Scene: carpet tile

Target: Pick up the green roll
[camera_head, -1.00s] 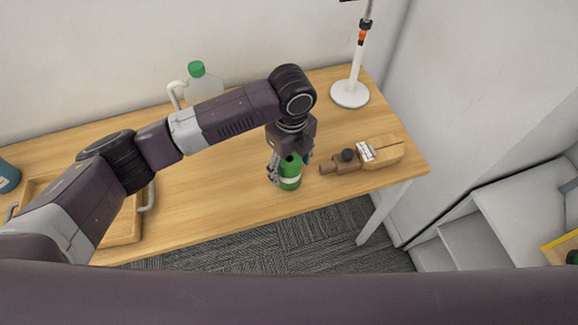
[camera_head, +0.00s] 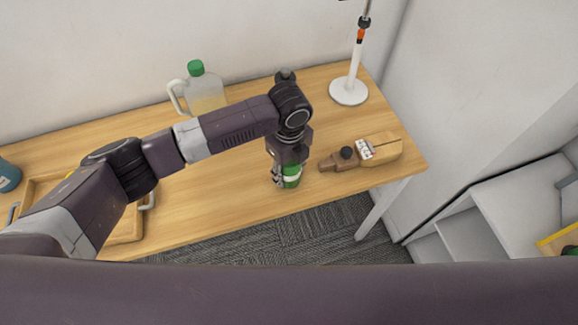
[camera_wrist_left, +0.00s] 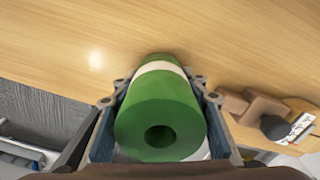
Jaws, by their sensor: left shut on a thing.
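The green roll (camera_head: 291,181) has a pale band around its middle and a hole in its end. In the head view it is near the front edge of the wooden table, partly hidden by my left gripper (camera_head: 287,176). In the left wrist view the green roll (camera_wrist_left: 160,115) lies between both fingers of my left gripper (camera_wrist_left: 160,110), which are shut on its sides. I cannot tell whether the roll still touches the table. My right gripper is not in view.
A brown wooden tool (camera_head: 371,150) with a dark knob lies just right of the roll. A jug with a green cap (camera_head: 196,68) and a white stand (camera_head: 348,92) are at the back. A wooden tray (camera_head: 122,232) is at left. The table (camera_head: 225,195) is clear between.

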